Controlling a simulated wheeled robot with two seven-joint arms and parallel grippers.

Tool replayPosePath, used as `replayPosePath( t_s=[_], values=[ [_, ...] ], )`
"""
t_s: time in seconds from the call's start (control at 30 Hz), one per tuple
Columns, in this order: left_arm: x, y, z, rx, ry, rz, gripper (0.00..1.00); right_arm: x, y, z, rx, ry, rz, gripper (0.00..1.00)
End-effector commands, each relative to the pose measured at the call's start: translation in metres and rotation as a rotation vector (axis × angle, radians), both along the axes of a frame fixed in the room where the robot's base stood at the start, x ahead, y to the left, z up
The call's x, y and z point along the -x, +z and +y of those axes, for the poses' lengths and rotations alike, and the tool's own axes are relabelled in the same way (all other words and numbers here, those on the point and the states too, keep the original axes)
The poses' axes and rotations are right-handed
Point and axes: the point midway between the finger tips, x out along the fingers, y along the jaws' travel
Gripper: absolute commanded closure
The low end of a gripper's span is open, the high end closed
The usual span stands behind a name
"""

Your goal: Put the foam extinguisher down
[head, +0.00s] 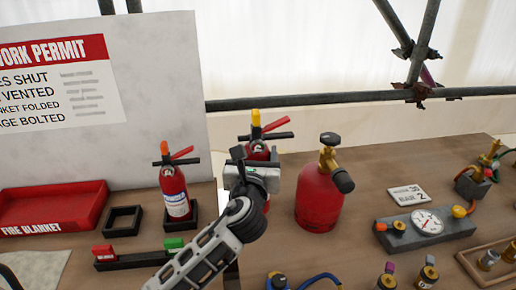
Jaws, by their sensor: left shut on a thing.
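My left gripper (250,174) is shut on a red extinguisher with a yellow top and black handle, which I take as the foam extinguisher (258,148). The gripper and forearm cover most of its body, so its label and base are hidden, and I cannot tell whether it touches the table. A second extinguisher (174,190), with a red-orange top and a white label, stands upright in a black square holder to the left. An empty black square holder (122,221) sits left of that one. My right gripper is not in view.
A red gas bottle (318,200) stands close to the right of the held extinguisher. A red fire blanket tray (52,207) is at the left, a bar with red and green blocks (140,254) in front. A gauge block (426,226) and fittings fill the right. A permit board (150,90) stands behind.

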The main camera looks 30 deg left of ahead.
Motion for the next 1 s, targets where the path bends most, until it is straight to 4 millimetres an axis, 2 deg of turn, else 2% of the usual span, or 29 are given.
replayPosePath(
  t_s=[0.17, 0.4, 0.5, 0.97, 1.0],
  values=[
    [-0.002, -0.003, 0.001, -0.002, 0.003, -0.012, 1.00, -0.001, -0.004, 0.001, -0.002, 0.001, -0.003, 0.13],
    [-0.002, -0.031, 0.004, -0.002, 0.008, -0.012, 1.00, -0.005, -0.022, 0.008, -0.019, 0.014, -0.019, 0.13],
    [-0.001, -0.037, 0.004, -0.003, 0.010, -0.013, 1.00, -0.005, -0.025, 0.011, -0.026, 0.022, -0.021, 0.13],
    [-0.001, -0.038, 0.005, -0.004, 0.011, -0.010, 1.00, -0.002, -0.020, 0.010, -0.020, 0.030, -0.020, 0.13],
    [-0.001, -0.044, 0.005, -0.002, 0.012, 0.001, 0.36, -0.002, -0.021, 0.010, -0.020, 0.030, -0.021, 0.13]
  ],
)
